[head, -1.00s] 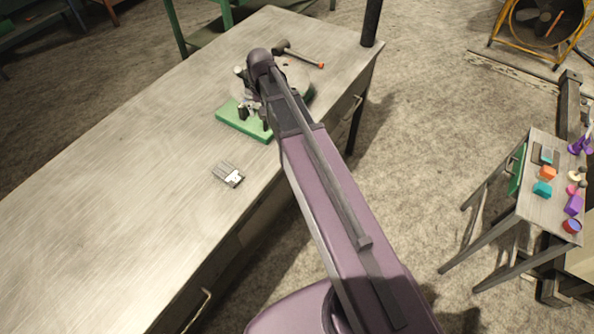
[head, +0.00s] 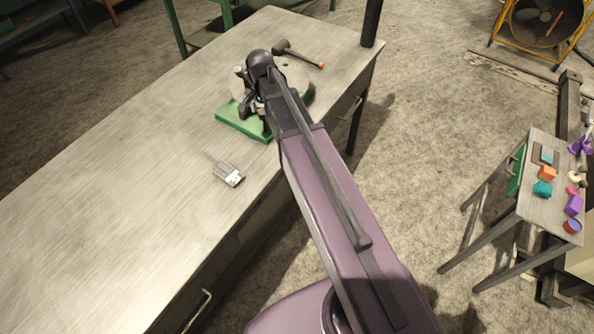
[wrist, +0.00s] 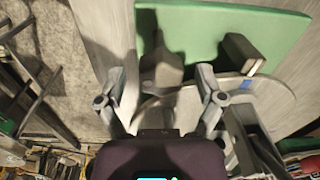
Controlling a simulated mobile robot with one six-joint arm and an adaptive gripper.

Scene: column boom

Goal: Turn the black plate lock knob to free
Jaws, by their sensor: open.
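A green base (head: 236,124) with a round grey plate (head: 300,90) stands on the workbench, partly hidden behind my arm in the head view. My gripper (wrist: 160,74) is over this fixture, its two fingers spread apart. In the wrist view the green base (wrist: 285,35) fills the upper right. A dark upright piece (wrist: 162,68) shows between the fingers, apart from them as far as I can see. It may be the black plate lock knob, but I cannot tell for sure. A dark block (wrist: 241,54) stands to its right. In the head view my arm hides the knob area.
A hammer (head: 299,54) lies on the workbench (head: 110,190) behind the fixture. A small grey metal item (head: 229,174) lies in front of it. The bench's left part is clear. A small side table (head: 540,205) with several coloured items stands at right.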

